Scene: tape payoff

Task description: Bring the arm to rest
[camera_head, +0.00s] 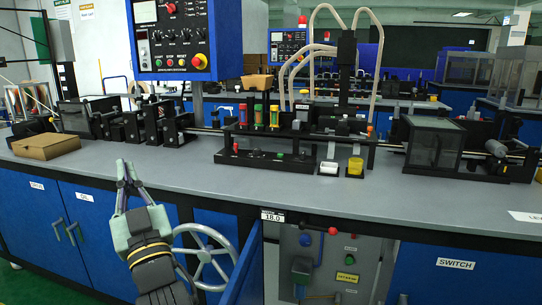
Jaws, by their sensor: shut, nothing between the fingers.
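My gripper (127,172) is in the lower left of the head view, in front of the blue cabinet and bench front edge. Its fingers point up, and their tips come close together with nothing between them. My arm extends down from it to the bottom edge of the picture. The gripper appears apart from everything on the bench, though its exact distance from the edge cannot be told.
A long grey bench (230,184) carries black machinery. A brown box (46,146) lies at its left. A grey handwheel (206,254) is right of my arm, beside an open blue door (243,272). A control panel (172,38) stands above the bench.

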